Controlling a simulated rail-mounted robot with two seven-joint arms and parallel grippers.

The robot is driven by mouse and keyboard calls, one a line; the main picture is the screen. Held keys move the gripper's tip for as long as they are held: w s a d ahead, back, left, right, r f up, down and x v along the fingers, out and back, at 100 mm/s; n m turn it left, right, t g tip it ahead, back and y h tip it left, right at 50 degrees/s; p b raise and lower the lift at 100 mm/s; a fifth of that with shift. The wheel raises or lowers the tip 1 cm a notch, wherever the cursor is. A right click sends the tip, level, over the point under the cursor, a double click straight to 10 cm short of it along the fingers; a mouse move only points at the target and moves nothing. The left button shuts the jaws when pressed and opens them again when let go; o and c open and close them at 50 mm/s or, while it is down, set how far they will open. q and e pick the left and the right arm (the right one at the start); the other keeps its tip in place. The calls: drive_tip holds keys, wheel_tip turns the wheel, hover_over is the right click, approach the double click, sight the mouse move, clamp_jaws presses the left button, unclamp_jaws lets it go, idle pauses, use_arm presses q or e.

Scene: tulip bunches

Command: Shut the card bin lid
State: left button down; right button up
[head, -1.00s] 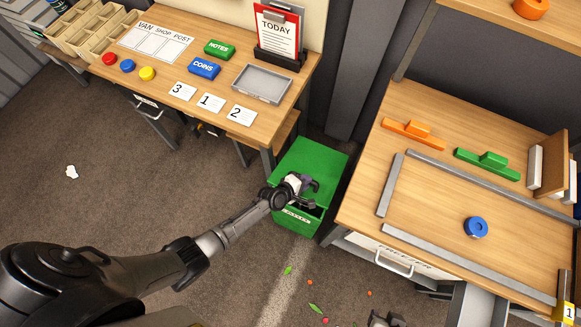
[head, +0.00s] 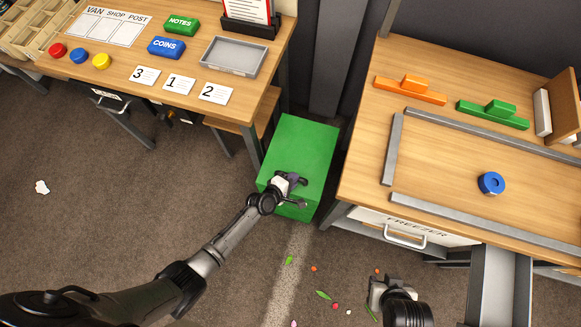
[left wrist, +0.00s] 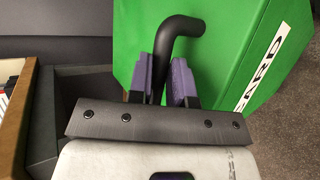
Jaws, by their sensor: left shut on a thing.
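The green card bin (head: 303,145) stands on the floor between the two benches. Its green top looks flat, and no dark gap shows around it in the head view. My left gripper (head: 291,185) is over the bin's near part. Its purple pads (left wrist: 164,80) are shut on a black bent handle (left wrist: 182,26) against the green surface. My gripper hides part of the bin's near edge. My right gripper (head: 382,288) is low at the bottom, its fingers unclear.
The left bench (head: 120,78) holds a grey tray (head: 234,57) and number cards. The right bench (head: 362,180) stands close beside the bin, with a freezer drawer (head: 415,232) under its front. Petals and leaves (head: 322,295) litter the floor in front.

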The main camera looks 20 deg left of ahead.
use_arm(q)
drive_tip(key=shift+s+a+f, duration=0.15)
drive_tip(key=shift+s+f, duration=0.25)
drive_tip(key=shift+f, duration=0.4)
drive_tip(key=c, duration=1.1)
unclamp_jaws()
drive_tip(key=shift+w, duration=0.1)
drive_tip(key=shift+c, duration=0.2)
drive_tip(key=shift+o, duration=0.4)
drive_tip(key=shift+r, duration=0.1)
drive_tip(key=shift+r, duration=0.1)
drive_tip(key=shift+s+r, duration=0.2)
drive_tip(key=shift+s, duration=0.05)
drive_tip(key=p+v, duration=0.4)
drive_tip(key=v, duration=0.9)
drive_tip(key=shift+w+r+p, duration=0.2)
drive_tip(key=shift+r+p, duration=0.05)
drive_tip(key=shift+p, duration=0.1)
